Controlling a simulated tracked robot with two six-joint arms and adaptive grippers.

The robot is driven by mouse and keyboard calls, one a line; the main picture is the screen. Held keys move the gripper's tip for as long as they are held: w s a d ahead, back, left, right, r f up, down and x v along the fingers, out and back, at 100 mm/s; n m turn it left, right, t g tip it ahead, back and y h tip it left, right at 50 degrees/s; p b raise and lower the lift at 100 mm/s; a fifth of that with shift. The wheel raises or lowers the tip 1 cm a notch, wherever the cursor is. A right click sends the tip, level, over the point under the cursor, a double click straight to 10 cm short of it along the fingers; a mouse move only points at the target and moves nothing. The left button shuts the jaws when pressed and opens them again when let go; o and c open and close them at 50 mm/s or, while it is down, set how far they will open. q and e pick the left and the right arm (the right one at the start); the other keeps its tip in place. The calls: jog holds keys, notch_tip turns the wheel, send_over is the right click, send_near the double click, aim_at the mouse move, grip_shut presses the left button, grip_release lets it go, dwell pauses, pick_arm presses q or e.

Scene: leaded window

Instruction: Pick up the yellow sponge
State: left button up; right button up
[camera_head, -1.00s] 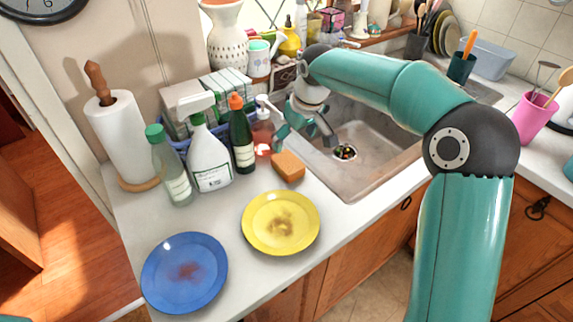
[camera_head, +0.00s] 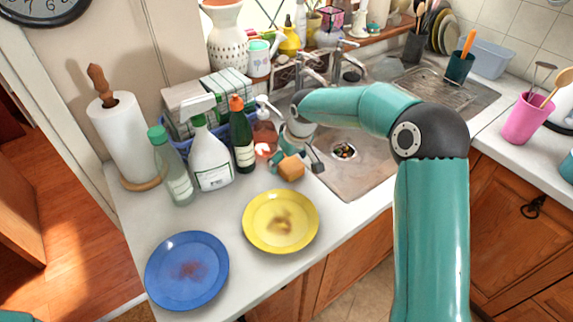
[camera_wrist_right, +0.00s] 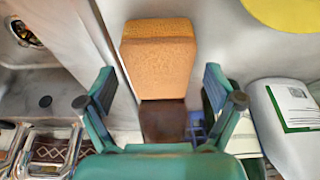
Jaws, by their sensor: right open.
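The yellow sponge (camera_head: 291,168), an orange-yellow block, lies on the white counter at the sink's left edge, behind the yellow plate. In the right wrist view the sponge (camera_wrist_right: 158,58) lies ahead, between the lines of the two fingers, with a dark brown part at its near end. My right gripper (camera_head: 297,164) is open around or just above the sponge in the head view; its fingers partly hide the sponge's sides. In the right wrist view the gripper (camera_wrist_right: 170,95) has its fingers spread, one on each side. I cannot tell whether they touch the sponge. My left gripper is not in view.
The yellow plate (camera_head: 280,222) and blue plate (camera_head: 187,271), both stained, lie in front. A spray bottle (camera_head: 211,158), green bottle (camera_head: 242,140) and soap dispenser (camera_head: 265,133) stand close to the left of the gripper. The sink (camera_head: 362,175) is to the right.

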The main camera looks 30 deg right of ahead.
aim_at(288, 162)
jog(key=shift+f+b, duration=0.25)
jog(key=shift+b, duration=0.05)
dwell(0.4)
jog(key=c, duration=0.9)
jog(key=shift+o, duration=0.2)
jog(key=shift+r, duration=0.1)
jog(key=shift+r+p, duration=0.25)
jog(key=shift+p, duration=0.15)
notch_tip(288, 162, up, 10)
jog(key=b, duration=0.1)
jog(key=shift+o, duration=0.4)
jog(key=shift+f, duration=0.1)
jog(key=c, duration=0.3)
